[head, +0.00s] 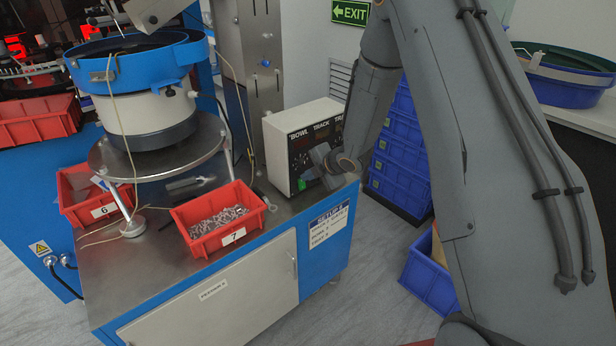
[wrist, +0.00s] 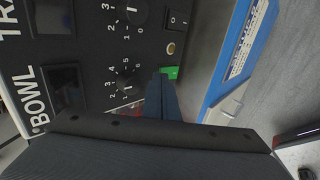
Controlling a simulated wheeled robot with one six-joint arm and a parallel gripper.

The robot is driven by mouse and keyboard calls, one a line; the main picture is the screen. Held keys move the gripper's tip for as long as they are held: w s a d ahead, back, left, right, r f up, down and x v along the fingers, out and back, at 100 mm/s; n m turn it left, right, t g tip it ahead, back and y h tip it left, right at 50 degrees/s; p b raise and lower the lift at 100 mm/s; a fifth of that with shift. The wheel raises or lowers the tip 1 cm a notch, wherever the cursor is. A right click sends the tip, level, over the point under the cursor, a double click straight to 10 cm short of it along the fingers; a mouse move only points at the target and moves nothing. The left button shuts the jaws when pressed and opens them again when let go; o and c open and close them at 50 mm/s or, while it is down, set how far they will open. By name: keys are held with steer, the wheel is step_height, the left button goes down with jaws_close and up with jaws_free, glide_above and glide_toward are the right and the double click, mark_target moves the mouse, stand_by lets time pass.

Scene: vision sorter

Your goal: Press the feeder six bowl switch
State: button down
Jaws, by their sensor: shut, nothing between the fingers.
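The feeder control box (head: 283,150) is a cream box with a black front panel, standing on the steel bench top. Its labels read BOWL and TRACK. In the wrist view the panel (wrist: 90,50) fills the upper left, with the bowl dial (wrist: 126,88) in its BOWL row. A green switch (wrist: 173,72) sits beside that dial; it also shows in the head view (head: 303,184). My gripper (wrist: 160,77) is shut and empty, its fingertips right beside the green switch. Whether they touch it I cannot tell. In the head view my gripper (head: 318,155) is in front of the panel.
A black rocker switch (wrist: 178,20) is in the TRACK row. Red bin 7 (head: 191,232) with metal parts and red bin 6 (head: 75,212) stand left of the box. A blue bowl feeder (head: 130,62) is behind them. Blue crates (head: 400,165) stack at the right.

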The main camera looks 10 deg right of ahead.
steer(key=v, duration=1.3)
steer(key=shift+s+f+b, duration=0.2)
steer(key=shift+b, duration=0.15)
steer(key=shift+d, duration=0.1)
steer(key=s+d+r+m+g+h, duration=0.25)
steer(key=s+d+m+h, duration=0.3)
steer(key=s+m, duration=0.75)
steer(key=s+a+r+m+g, duration=0.2)
steer(key=s+a+m+g, duration=0.1)
steer(key=s+m, duration=0.8)
steer(key=s+g, duration=0.1)
steer(key=s, duration=0.3)
steer(key=shift+s+y, duration=0.25)
steer(key=shift+y, duration=0.1)
